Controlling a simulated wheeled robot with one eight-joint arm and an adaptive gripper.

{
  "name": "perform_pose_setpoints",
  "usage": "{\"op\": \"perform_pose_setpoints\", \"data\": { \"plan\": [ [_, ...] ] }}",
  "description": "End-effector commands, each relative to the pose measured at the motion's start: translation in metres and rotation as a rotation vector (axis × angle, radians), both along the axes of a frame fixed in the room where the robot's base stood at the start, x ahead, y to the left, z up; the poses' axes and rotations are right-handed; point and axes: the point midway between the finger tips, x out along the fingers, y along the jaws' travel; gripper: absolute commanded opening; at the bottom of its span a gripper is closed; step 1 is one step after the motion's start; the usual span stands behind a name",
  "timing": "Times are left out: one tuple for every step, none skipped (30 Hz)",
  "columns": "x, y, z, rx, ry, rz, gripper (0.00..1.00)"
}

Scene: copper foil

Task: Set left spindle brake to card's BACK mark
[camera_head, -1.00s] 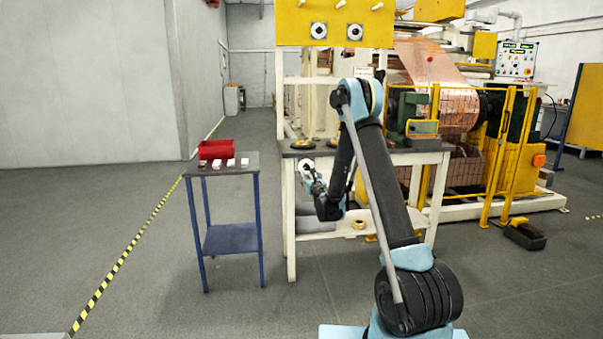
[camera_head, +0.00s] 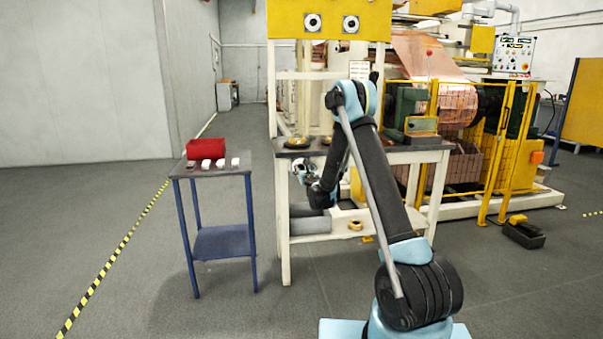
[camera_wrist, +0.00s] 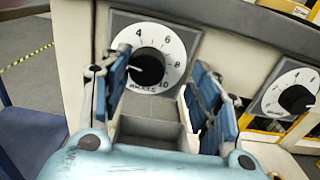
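The left brake dial (camera_wrist: 165,40), a white numbered face with a black centre knob (camera_wrist: 148,68), shows ahead in the wrist view. It reads BRAKE, with 4, 6, 8 and 10 legible; I cannot tell its setting exactly. My gripper (camera_wrist: 160,82) is open, its blue fingers at either side of the knob's lower part, apparently not touching it. A second, similar dial (camera_wrist: 297,98) is at the right edge. In the head view my gripper (camera_head: 306,171) is at the bench front. A white sheet (camera_head: 359,69) hangs on the frame; its writing is unreadable, so I cannot tell whether it is the card.
A cream bench (camera_head: 410,157) carries brass-coloured round parts (camera_head: 298,142). A blue-legged side table (camera_head: 223,240) with a red bin (camera_head: 206,148) and white items stands left. Yellow guarding and copper rolls (camera_head: 458,105) are at right. Floor at left is open.

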Motion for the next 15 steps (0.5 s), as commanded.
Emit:
{"op": "perform_pose_setpoints", "data": {
  "plan": [
    [-0.001,0.005,0.0,0.0,0.0,0.003,0.52],
    [-0.002,0.008,0.0,0.0,0.0,0.005,0.52],
    [-0.003,0.012,0.0,0.0,0.0,0.009,0.52],
    [-0.003,0.014,0.0,0.0,0.0,0.012,0.52],
    [-0.004,0.017,0.0,0.0,0.0,0.014,0.52],
    [-0.005,0.02,0.0,0.0,0.0,0.017,0.52],
    [-0.006,0.021,0.0,0.0,0.0,0.019,0.47],
    [-0.006,0.023,0.0,0.0,0.0,0.02,0.41],
    [-0.006,0.024,0.0,0.0,0.0,0.021,0.31],
    [-0.007,0.025,0.0,0.0,0.0,0.022,0.25],
    [-0.007,0.026,0.0,0.0,0.0,0.022,0.18],
    [-0.007,0.026,0.0,0.0,0.0,0.022,0.09],
    [-0.007,0.027,0.0,0.0,0.0,0.023,0.08],
    [-0.007,0.027,0.0,0.0,0.0,0.023,0.08],
    [-0.007,0.027,0.0,0.0,-0.001,0.023,0.08]
  ]
}}
